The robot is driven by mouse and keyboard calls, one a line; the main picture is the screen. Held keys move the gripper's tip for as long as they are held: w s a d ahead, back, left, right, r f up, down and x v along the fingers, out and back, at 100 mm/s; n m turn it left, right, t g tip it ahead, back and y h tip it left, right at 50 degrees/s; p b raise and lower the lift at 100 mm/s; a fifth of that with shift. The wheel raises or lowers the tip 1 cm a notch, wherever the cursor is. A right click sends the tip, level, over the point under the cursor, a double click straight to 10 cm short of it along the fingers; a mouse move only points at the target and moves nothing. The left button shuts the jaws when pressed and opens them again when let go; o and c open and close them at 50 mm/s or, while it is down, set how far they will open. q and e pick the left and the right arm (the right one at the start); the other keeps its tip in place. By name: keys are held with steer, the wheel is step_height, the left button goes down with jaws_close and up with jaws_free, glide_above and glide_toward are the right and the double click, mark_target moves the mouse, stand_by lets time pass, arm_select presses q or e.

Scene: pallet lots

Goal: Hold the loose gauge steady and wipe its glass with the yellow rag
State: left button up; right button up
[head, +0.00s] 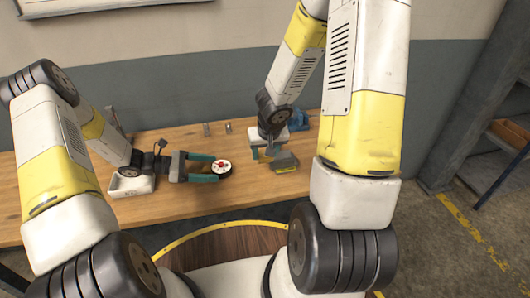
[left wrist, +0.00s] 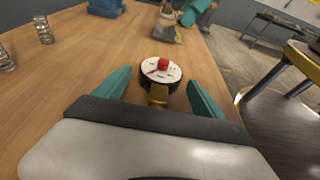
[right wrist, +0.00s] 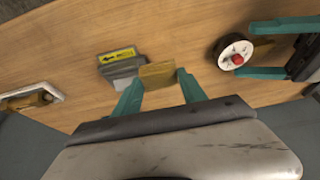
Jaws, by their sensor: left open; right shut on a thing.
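The loose gauge (head: 221,167) has a dark body and a white face with a red spot at its middle. In the left wrist view the gauge (left wrist: 160,68) lies on the table with a brass stem (left wrist: 158,96) towards me. My left gripper (left wrist: 158,80) is open, one finger on each side of the gauge, with small gaps seen. My right gripper (right wrist: 157,86) is shut on the yellow rag (right wrist: 157,73), a folded tan-yellow piece, to the right of the gauge in the head view. The right wrist view also shows the gauge (right wrist: 235,53), apart from the rag.
A grey block (right wrist: 121,70) with a yellow arrow label stands beside the rag. A white tray (head: 131,187) is at the table's left; another tray (right wrist: 15,103) holds a brass part. Small metal cylinders (left wrist: 43,30) and a blue object (head: 299,119) are further back.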

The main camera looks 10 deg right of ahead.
arm_select(q)
steer(key=shift+d+f, duration=0.15)
steer(key=shift+d, duration=0.3)
steer(key=shift+o, duration=0.4)
stand_by(0.4)
steer(key=c, duration=1.7)
steer(key=shift+o, duration=0.2)
